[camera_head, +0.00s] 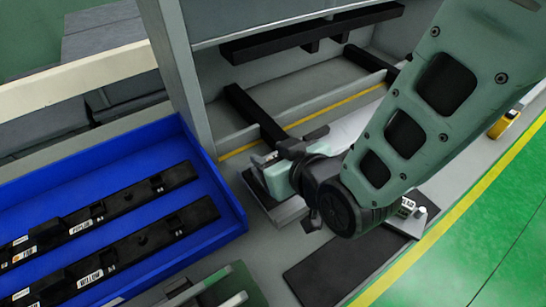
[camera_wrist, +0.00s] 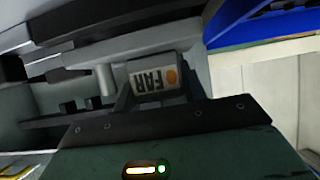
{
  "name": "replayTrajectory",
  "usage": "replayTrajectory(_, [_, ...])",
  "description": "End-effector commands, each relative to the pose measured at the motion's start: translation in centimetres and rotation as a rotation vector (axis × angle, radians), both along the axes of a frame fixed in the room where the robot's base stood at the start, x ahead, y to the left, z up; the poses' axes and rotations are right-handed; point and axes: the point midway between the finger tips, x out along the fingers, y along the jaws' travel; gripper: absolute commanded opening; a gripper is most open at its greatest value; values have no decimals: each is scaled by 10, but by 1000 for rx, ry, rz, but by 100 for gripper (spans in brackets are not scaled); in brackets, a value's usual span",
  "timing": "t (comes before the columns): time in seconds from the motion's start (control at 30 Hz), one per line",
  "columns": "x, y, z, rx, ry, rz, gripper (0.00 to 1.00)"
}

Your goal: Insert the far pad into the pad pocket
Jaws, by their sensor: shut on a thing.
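In the wrist view the far pad (camera_wrist: 153,78) shows as a pale block with an upside-down "FAR" label and an orange dot. It sits between the two dark fingers of my gripper (camera_wrist: 158,90), which is shut on it. I cannot pick out the pad pocket for sure in either view, nor tell whether the pad touches anything.
A blue tray (camera_head: 232,212) at left holds two long black labelled strips (camera_head: 130,245). The grey shelf unit (camera_head: 187,75) with black bars (camera_head: 252,113) stands behind my gripper. A dark flat mat (camera_head: 325,268) lies in front. Green floor (camera_head: 490,230) is clear at right.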

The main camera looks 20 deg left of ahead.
Motion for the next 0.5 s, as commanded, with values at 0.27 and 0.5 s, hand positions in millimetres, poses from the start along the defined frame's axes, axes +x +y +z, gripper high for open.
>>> replayTrajectory(0.27, [0, 0, -17, 2, -1, 0, 17])
replayTrajectory(0.5, [0, 0, -19, 2, -1, -1, 17])
